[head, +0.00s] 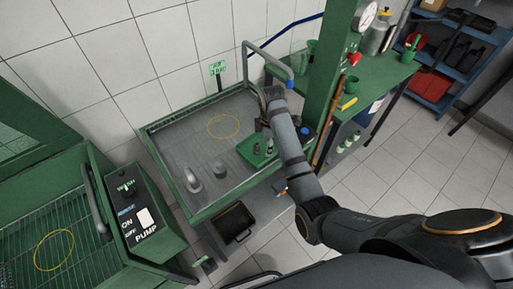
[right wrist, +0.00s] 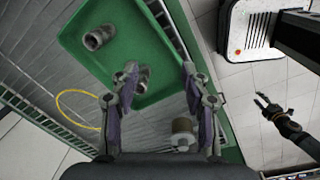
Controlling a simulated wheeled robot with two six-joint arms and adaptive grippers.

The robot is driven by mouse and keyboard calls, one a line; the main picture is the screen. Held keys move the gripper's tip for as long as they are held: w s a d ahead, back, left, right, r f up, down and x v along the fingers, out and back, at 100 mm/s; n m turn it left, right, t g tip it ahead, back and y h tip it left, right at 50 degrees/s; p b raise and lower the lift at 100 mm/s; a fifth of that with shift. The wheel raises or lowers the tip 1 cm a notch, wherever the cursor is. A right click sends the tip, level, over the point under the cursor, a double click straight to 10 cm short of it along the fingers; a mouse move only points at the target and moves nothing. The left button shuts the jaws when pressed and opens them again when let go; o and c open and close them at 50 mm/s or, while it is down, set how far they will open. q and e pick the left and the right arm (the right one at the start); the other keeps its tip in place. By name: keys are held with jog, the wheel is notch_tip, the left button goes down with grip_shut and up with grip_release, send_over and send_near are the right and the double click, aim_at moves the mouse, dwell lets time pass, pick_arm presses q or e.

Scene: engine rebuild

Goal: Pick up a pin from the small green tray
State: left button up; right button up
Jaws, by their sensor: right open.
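The small green tray (head: 244,152) lies on the grey grated worktop, partly behind my right arm; in the right wrist view it fills the upper middle (right wrist: 150,28). One grey metal pin (right wrist: 99,37) lies in the tray, up and left of my fingers. Another pin (right wrist: 143,78) shows between my right gripper's fingertips (right wrist: 160,74), close to the left one and partly hidden by it. My right gripper is open and empty, pointing down at the tray. A dark gripper (right wrist: 268,103), apparently my left, shows small over the floor; its jaws are unclear.
A yellow ring (head: 223,127) lies behind. A green post (head: 322,80) rises close to my right arm.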

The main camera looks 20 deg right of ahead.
aim_at(257, 143)
jog(key=w+a+r+n, duration=0.2)
jog(key=w+r+n, duration=0.2)
jog(key=r, duration=0.1)
jog(key=shift+w+a+r+g, duration=0.1)
jog(key=shift+w+a+g, duration=0.15)
jog(key=shift+a+g, duration=0.15)
notch_tip(257, 143, down, 5)
jog(key=shift+f+p, duration=0.15)
jog(key=shift+p, duration=0.4)
jog(key=shift+s+f+p, duration=0.15)
jog(key=shift+f+p, duration=0.15)
jog(key=shift+f, duration=0.05)
jog(key=f, duration=0.2)
jog(key=f+p, duration=0.1)
jog(key=f, duration=0.1)
jog(key=shift+s, duration=0.2)
jog(key=shift+f, duration=0.25)
grip_shut()
